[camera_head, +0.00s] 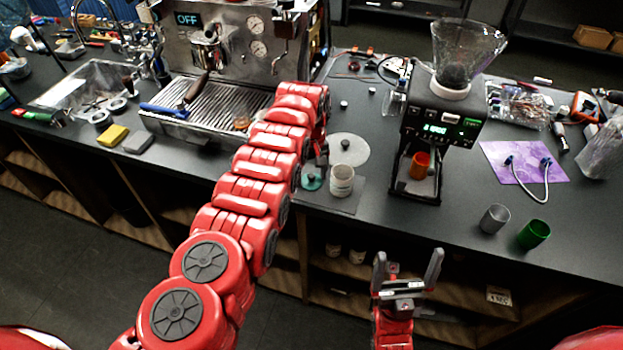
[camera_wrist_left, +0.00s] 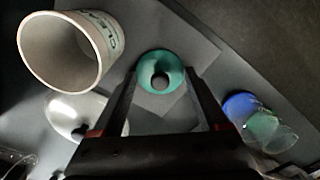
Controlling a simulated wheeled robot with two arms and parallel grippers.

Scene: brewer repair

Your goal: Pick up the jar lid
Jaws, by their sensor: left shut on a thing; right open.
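The teal jar lid (camera_head: 311,184) with a dark knob is beside the white jar (camera_head: 342,181) near the counter's front edge. In the left wrist view the lid (camera_wrist_left: 159,62) lies between the two fingertips of my left gripper (camera_wrist_left: 162,80), which is shut on it. I cannot tell whether the lid is resting or raised. The open-topped jar (camera_wrist_left: 70,50) with printed lettering stands to its left there. In the head view my red left arm partly hides the left gripper (camera_head: 316,167). My right gripper (camera_head: 408,262) is open and empty, in front of the counter.
A clear disc with a dark knob (camera_head: 350,157) lies behind the jar. The espresso machine (camera_head: 225,60) stands behind my left arm. The grinder (camera_head: 440,125) is to the right, with a grey cup (camera_head: 494,219) and green cup (camera_head: 534,234) near the edge.

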